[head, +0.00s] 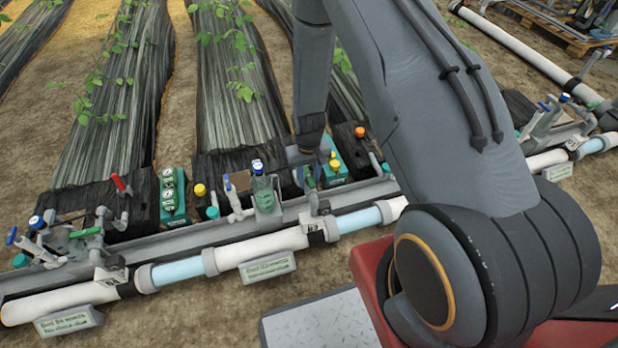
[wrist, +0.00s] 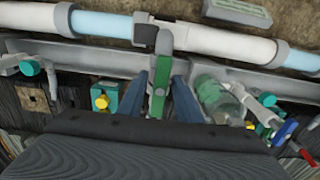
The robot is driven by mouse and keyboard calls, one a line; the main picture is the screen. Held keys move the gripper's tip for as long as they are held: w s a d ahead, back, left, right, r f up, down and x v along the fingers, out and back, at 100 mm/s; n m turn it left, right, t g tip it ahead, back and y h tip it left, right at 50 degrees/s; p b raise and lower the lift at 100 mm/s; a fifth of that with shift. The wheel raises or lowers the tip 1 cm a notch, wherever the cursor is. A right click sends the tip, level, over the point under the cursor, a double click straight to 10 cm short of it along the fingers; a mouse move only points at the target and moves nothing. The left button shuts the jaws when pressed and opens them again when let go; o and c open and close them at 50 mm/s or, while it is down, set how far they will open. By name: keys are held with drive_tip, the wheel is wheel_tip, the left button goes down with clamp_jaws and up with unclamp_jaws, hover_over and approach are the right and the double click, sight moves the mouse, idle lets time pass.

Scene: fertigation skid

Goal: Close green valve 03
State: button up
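A green valve handle (wrist: 160,88) lies lengthwise between the two blue-grey fingers of my gripper (wrist: 160,78) in the wrist view. A narrow gap shows on each side of it, so the gripper looks open around the handle. The handle joins a grey stem (wrist: 165,42) at the white pipe. In the head view my gripper (head: 306,160) is low over the pipe rail, and the handle (head: 310,178) is partly hidden behind it. A white number tag (head: 318,236) hangs below this valve; I cannot read it surely.
A teal box with a yellow knob (wrist: 103,100) is close on the left. Another green handle (head: 86,232) is at far left in the head view.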

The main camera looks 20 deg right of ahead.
sight(309, 175)
drive_tip(key=shift+o, duration=0.5)
drive_tip(key=shift+f, duration=0.25)
drive_tip(key=c, duration=0.7)
drive_tip(key=o, duration=0.7)
drive_tip(key=shift+f, duration=0.25)
wheel_tip(309, 175, up, 8)
drive_tip(key=p, duration=0.5)
drive_tip(key=shift+p, duration=0.3)
